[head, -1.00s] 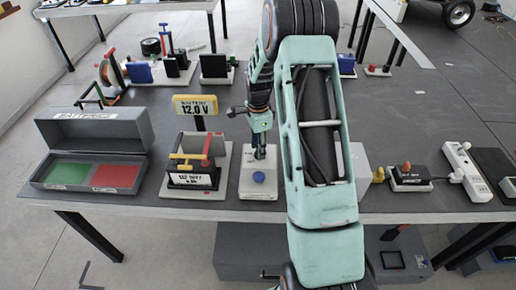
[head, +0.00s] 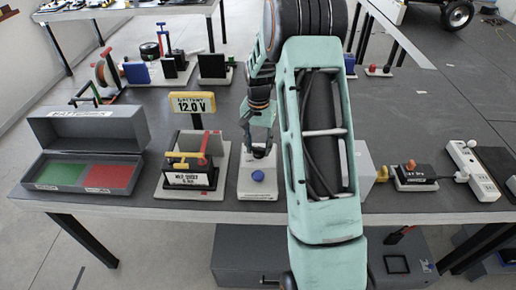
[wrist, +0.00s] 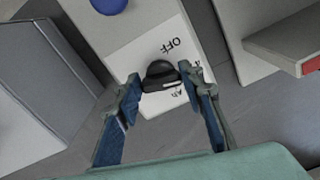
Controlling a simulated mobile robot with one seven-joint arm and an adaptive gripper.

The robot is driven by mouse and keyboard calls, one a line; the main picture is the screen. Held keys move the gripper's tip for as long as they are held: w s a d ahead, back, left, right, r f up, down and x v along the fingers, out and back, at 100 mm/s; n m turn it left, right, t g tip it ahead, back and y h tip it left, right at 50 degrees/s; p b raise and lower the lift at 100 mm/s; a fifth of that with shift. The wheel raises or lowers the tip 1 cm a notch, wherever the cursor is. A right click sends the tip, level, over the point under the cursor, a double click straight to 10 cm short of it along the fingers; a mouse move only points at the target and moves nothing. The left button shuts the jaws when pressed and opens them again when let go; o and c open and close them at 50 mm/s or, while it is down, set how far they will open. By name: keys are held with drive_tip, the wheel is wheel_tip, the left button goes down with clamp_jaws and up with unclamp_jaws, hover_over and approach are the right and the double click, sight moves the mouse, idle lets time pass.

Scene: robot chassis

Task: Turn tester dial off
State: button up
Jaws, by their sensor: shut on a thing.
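The tester (head: 258,186) is a pale box on the table with a blue button (head: 257,177) on its front part. Its black dial (wrist: 158,72) has a white mark and sits on a white label that reads OFF, upside down in the wrist view. My gripper (head: 258,149) reaches down to the tester behind the blue button. In the wrist view my gripper (wrist: 159,84) has one blue-padded finger on each side of the dial and is shut on it. The dial is hard to make out between the fingers in the head view.
A battery stand (head: 190,185) with a yellow 12.0 V sign (head: 192,103) stands close left of the tester. An open grey box (head: 125,142) with green and red pads is farther left. A power strip (head: 473,170) lies at the right.

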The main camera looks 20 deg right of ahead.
sight(261, 148)
drive_tip(key=n+b, duration=0.1)
drive_tip(key=n, duration=0.4)
drive_tip(key=shift+d+n, duration=0.15)
drive_tip(key=shift+n, duration=0.15)
drive_tip(key=n, duration=0.6)
drive_tip(key=shift+d, duration=0.15)
drive_tip(key=o, duration=1.2)
drive_tip(key=shift+c, duration=0.2)
wheel_tip(261, 148, up, 12)
drive_tip(key=shift+s+d, duration=0.1)
